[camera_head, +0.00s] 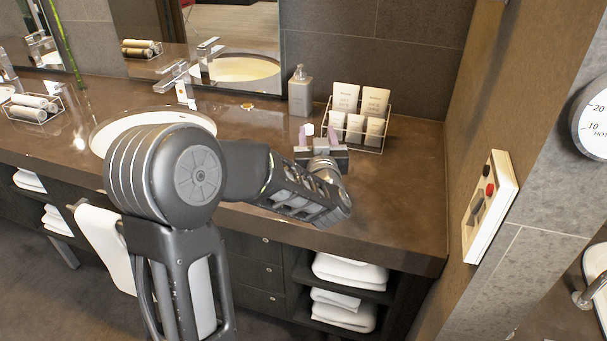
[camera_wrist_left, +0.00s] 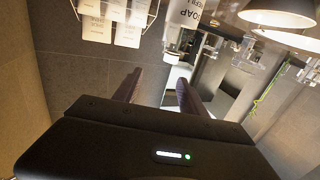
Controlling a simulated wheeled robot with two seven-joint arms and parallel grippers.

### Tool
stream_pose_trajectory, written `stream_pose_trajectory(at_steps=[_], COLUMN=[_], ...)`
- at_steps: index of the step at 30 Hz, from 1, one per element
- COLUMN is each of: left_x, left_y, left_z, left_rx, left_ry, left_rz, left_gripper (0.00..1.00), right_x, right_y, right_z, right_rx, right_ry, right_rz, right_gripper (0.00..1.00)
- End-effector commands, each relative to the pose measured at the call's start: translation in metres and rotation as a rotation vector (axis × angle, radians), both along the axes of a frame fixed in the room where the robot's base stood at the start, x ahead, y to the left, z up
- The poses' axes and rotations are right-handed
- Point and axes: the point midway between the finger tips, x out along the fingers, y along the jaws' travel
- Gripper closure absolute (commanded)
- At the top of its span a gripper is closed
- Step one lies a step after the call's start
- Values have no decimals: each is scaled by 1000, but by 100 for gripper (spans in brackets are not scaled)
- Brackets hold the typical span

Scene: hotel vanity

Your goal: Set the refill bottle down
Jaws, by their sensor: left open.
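My left gripper (camera_head: 318,137) is open above the counter, in front of the wire rack. Its two purplish fingers stand apart with nothing visible between them in the left wrist view (camera_wrist_left: 157,90). A white refill bottle (camera_wrist_left: 187,14) with soap-refill lettering shows at the top of that view, beyond the fingertips and cut off by the edge. In the head view, a small white top (camera_head: 309,129) shows by the left finger. It may be this bottle, but the gripper hides what is below it. I cannot tell how the bottle rests. My right gripper is not in view.
The wire rack (camera_head: 384,140) of white toiletry tubes stands just behind the gripper. A grey pump dispenser (camera_head: 300,93) is left of it. The sink (camera_head: 113,128) lies left, partly behind my arm. The counter (camera_head: 405,205) is clear at the front right.

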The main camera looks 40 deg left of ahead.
Motion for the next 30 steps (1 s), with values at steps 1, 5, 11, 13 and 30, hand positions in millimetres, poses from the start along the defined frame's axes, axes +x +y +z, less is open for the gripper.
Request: stream_pose_trajectory(at_steps=[1, 5, 11, 13, 30], left_x=[-6, -9, -8, -8, 11], left_y=[3, 5, 6, 6, 23], left_z=[-24, -36, -36, -35, -35], left_rx=[18, 27, 26, 26, 25], left_ry=[-3, -7, -9, -9, -10], left_rz=[27, 39, 38, 38, 37], left_gripper=[51, 51, 51, 51, 51], right_x=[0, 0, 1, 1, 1], right_y=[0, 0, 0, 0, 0], right_z=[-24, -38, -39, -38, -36], right_rx=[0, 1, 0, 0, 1], right_ry=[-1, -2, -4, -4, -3], right_rz=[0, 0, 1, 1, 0], right_gripper=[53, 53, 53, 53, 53])
